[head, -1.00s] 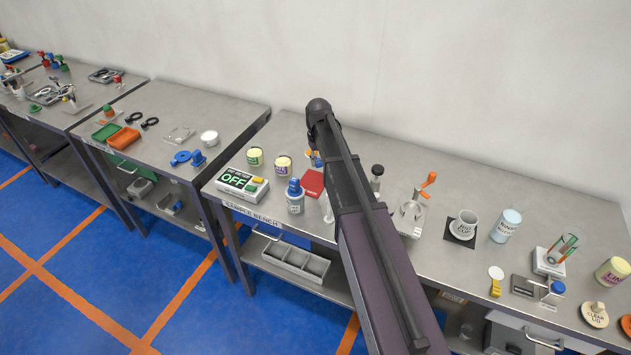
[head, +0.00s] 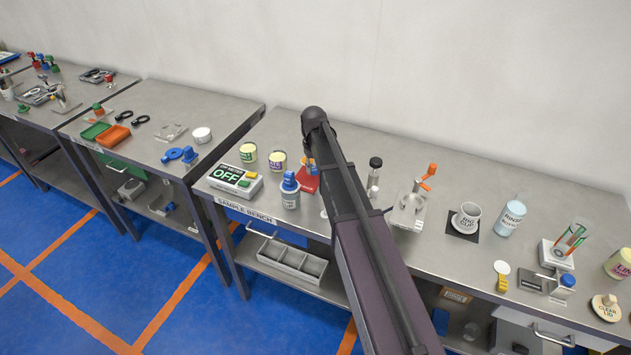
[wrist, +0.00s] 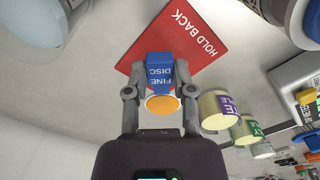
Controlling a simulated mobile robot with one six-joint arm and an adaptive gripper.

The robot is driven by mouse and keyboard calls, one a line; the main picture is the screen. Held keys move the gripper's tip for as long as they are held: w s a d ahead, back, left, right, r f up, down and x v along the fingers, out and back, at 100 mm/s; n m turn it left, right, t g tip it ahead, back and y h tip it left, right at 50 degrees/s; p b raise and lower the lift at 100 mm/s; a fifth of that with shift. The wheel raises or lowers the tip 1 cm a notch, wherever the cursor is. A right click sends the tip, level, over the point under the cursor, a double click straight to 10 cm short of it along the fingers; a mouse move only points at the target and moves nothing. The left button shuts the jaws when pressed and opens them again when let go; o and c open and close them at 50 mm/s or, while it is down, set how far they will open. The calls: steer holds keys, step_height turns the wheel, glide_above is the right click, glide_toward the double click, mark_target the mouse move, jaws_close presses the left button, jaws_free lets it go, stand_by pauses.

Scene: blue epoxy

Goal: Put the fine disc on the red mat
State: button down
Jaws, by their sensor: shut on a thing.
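The fine disc (wrist: 160,72) has a blue tab lettered FINE DISC and a round orange and white part. In the wrist view my gripper (wrist: 160,88) is shut on it, one finger on each side. The red mat (wrist: 185,40), lettered HOLD BACK, shows beyond the disc, and the disc overlaps its near edge in the picture. I cannot tell how high the disc hangs over it. In the head view the red mat (head: 307,186) lies on the sample bench, partly hidden by my arm. The gripper is mostly hidden there.
A blue-capped bottle (head: 290,192) stands just left of the mat, near the OFF meter (head: 234,178). Two labelled tubs (head: 278,161) stand behind. A black-capped bottle (head: 374,172) and a stand with an orange lever (head: 410,210) are right of my arm.

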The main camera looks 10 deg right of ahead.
mark_target(314, 182)
steer(key=shift+f, duration=0.2)
stand_by(0.3)
steer(key=shift+f+b, duration=1.8)
steer(key=shift+b, duration=0.1)
steer(key=shift+f, duration=0.15)
steer(key=shift+c, duration=2.3)
jaws_free()
steer(key=shift+r, duration=0.2)
step_height(314, 182, up, 12)
steer(key=p, duration=1.2)
